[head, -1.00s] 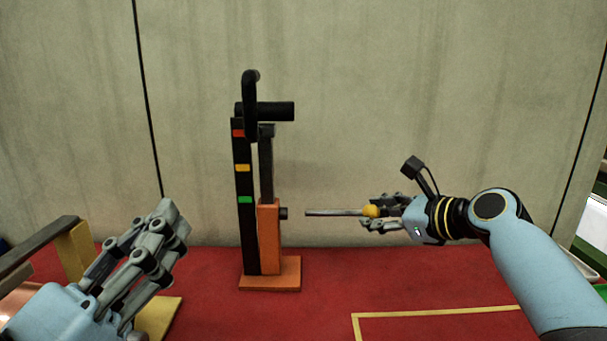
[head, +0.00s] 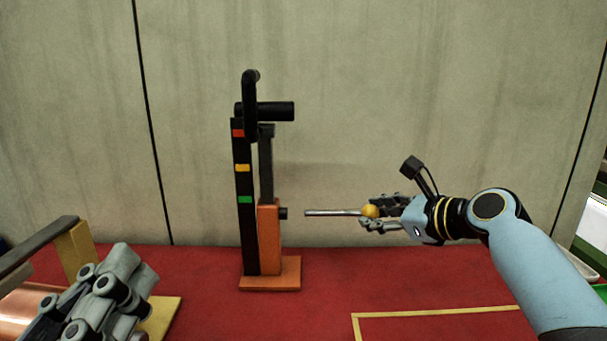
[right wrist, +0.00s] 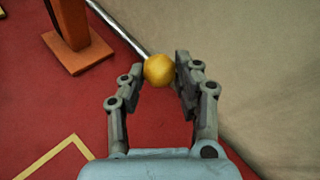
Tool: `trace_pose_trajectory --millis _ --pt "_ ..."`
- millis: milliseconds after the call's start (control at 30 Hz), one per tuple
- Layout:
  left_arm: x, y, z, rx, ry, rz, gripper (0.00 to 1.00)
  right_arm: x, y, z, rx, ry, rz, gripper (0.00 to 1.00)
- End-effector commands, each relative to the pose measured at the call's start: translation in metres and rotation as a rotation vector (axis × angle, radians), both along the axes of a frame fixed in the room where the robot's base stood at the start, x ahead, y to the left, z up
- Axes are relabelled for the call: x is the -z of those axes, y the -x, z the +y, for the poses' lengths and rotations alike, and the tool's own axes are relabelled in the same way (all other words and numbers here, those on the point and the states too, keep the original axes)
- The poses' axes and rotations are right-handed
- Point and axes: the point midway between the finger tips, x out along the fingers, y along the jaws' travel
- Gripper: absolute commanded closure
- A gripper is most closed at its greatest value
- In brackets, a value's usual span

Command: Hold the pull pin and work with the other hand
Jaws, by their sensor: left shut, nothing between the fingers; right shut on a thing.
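The pull pin (head: 335,212) is a thin metal rod with a yellow ball knob. My right gripper (head: 376,212) is shut on the knob and holds the pin level in the air, its tip to the right of the stand and apart from it. In the right wrist view the yellow knob (right wrist: 159,70) sits between the fingertips. The stand (head: 269,235) is orange and black, upright, with red, yellow and green marks, a black handle (head: 272,111) on top and a small dark stub on its right side. My left gripper (head: 125,285) is shut and empty at lower left.
A red mat (head: 330,310) covers the table, with a yellow outlined corner (head: 435,312) at front right. A wooden rack with a dark bar (head: 35,246) and a copper-coloured cylinder (head: 20,310) is at left. A grey wall stands behind.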

Motion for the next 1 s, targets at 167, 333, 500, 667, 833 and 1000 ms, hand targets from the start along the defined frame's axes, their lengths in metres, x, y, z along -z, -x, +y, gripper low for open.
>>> trace_pose_trajectory --millis 167,333,500,667,833,1000 --pt "0.0 0.0 0.0 0.0 0.0 0.0 1.0 0.0 0.0 0.01 0.001 -0.001 -0.001 1.0" --pt "0.0 0.0 0.0 0.0 0.0 0.0 1.0 0.0 0.0 0.024 0.001 -0.001 -0.001 1.0" --pt "0.0 0.0 0.0 0.0 0.0 0.0 1.0 0.0 0.0 0.03 0.001 0.0 0.0 1.0" --pt "0.0 0.0 0.0 0.0 0.0 0.0 1.0 0.0 0.0 0.029 0.001 0.0 0.0 1.0" --pt "0.0 0.0 0.0 0.0 0.0 0.0 1.0 0.0 0.0 0.029 0.001 0.0 0.0 0.47" --pt "0.0 0.0 0.0 0.0 0.0 0.0 1.0 0.0 0.0 0.03 0.001 0.0 0.0 0.42"
